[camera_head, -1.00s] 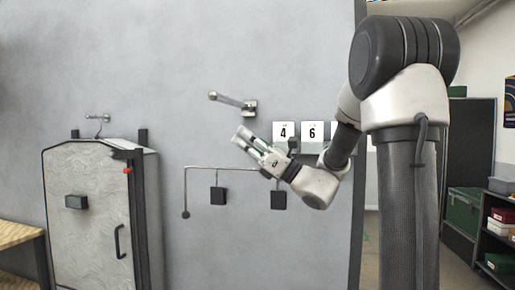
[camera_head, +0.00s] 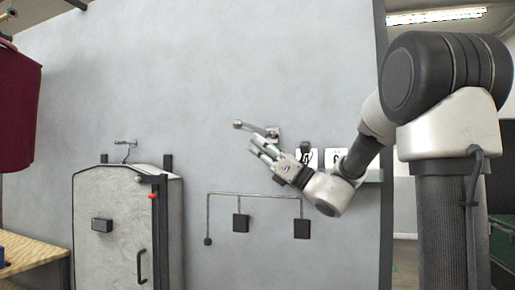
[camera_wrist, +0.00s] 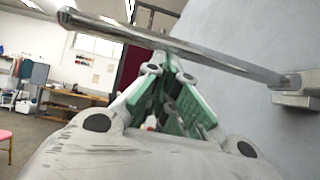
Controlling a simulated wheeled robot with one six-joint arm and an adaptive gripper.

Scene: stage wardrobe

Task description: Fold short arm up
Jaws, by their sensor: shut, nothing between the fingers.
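The short arm (camera_head: 253,129) is a thin metal rod on a wall bracket (camera_head: 273,133), with a rounded free end at left. It sticks out from the wall, roughly level. My gripper (camera_head: 257,146) is shut and empty, pointing up and left, just below the rod in the head view. In the wrist view the rod (camera_wrist: 190,54) runs from its free end at upper left to the bracket (camera_wrist: 298,88) at right. It crosses just above the gripper's green-sided fingers (camera_wrist: 165,70). I cannot tell whether they touch.
Below my gripper, a thin wall rail (camera_head: 255,195) carries two dark hanging blocks. A grey cabinet (camera_head: 115,230) with a black handle stands at lower left, with a small metal fitting (camera_head: 125,145) above it. White number cards (camera_head: 336,158) are just right of my gripper. A wooden table (camera_head: 30,255) is far left.

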